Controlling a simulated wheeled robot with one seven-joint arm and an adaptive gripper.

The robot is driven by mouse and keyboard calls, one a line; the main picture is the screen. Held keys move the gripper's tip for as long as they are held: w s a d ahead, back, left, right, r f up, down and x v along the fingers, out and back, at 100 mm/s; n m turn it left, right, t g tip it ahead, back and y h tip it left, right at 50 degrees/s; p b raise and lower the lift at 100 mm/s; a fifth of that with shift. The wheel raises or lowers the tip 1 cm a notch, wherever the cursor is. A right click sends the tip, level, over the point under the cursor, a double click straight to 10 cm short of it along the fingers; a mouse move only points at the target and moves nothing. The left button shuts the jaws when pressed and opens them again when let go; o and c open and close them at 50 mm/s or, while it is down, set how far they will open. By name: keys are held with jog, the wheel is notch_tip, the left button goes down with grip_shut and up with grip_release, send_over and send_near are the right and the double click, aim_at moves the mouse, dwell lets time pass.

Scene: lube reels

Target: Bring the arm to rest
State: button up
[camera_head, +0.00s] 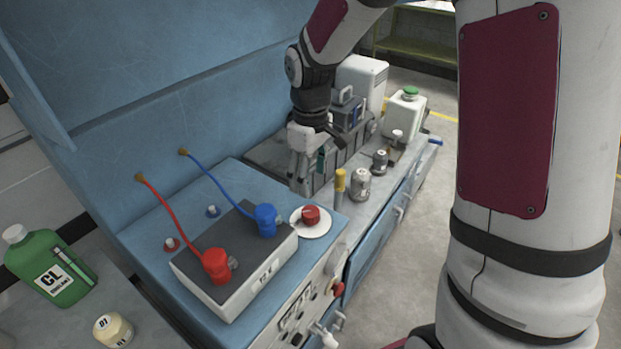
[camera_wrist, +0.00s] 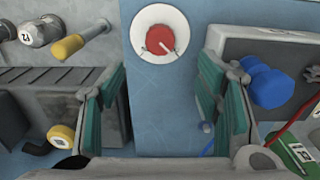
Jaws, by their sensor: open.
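My gripper (camera_head: 303,180) hangs from my arm above the blue bench, pointing down, behind the white dish with the red knob. In the wrist view its two green-padded fingers (camera_wrist: 165,105) stand wide apart with nothing between them. Below the gap the wrist view shows bare blue surface. The red knob (camera_wrist: 160,40) on its white dish lies just beyond the fingers; in the head view the knob (camera_head: 311,215) is to the right of the grey box.
A grey-topped box (camera_head: 240,262) carries a red connector (camera_head: 215,264) and a blue connector (camera_head: 264,219) with hoses. A yellow-topped post (camera_head: 340,181), metal canisters (camera_head: 361,184) and a white jug (camera_head: 404,112) stand further along. A green bottle (camera_head: 48,267) is at left. Grey floor lies open at right.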

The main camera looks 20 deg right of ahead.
dwell(0.3)
jog(key=s+r+m+t, duration=0.2)
jog(key=s+r+m, duration=0.1)
jog(key=s+r, duration=0.85)
jog(key=s+r+m+t, duration=0.3)
jog(key=s+r+m, duration=0.1)
jog(key=s, duration=0.7)
jog(key=shift+r, duration=0.9)
